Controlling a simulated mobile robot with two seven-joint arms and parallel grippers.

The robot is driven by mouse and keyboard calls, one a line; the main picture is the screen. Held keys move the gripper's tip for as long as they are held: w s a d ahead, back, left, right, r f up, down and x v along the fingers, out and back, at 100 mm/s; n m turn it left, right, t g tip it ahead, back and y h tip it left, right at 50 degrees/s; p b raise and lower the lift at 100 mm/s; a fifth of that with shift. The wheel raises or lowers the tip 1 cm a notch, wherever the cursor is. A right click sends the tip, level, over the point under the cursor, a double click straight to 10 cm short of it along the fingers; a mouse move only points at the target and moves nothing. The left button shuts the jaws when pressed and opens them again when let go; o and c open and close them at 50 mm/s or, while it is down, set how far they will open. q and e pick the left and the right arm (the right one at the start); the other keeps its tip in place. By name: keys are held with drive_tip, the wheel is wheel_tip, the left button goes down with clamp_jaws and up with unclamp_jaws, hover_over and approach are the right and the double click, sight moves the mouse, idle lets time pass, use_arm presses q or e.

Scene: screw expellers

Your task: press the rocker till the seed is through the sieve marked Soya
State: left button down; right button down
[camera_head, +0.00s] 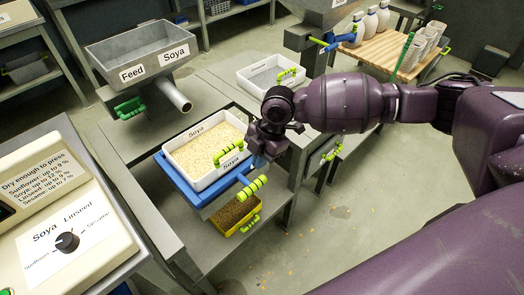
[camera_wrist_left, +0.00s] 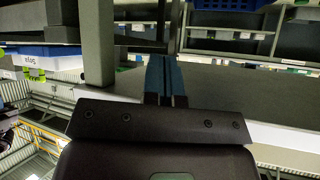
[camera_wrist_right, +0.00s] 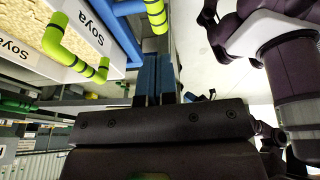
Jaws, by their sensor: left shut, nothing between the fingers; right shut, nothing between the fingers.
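The white sieve marked Soya (camera_head: 203,131), heaped with pale seed (camera_head: 210,150), sits in a blue frame (camera_head: 185,184) on the grey bench. A blue bar with a green-and-yellow striped handle (camera_head: 251,188), seemingly the rocker, sticks out at its front right. My right gripper (camera_head: 259,161) is shut and empty just right of the sieve, above and behind that handle. In the right wrist view, its blue fingers (camera_wrist_right: 155,75) are together, apart from the sieve (camera_wrist_right: 90,30) and the striped handle (camera_wrist_right: 157,14). My left gripper (camera_wrist_left: 166,80) is shut and empty, away from the sieve.
A Feed Soya hopper (camera_head: 145,55) with a spout stands behind the sieve. A yellow tray (camera_head: 238,214) of dark material sits below. An empty white tray (camera_head: 272,74) stands at the back. A dial panel (camera_head: 65,235) is at left. The floor at right is mostly clear.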

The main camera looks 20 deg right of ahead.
sight(251, 186)
drive_tip(key=x, duration=0.5)
drive_tip(key=b+x, duration=0.1)
drive_tip(key=x, duration=0.2)
drive_tip(key=shift+w+d+f, duration=0.15)
drive_tip(key=shift+w+d, duration=0.15)
drive_tip(key=shift+w, duration=0.05)
drive_tip(key=shift+w+f, duration=0.1)
drive_tip(key=shift+f, duration=0.2)
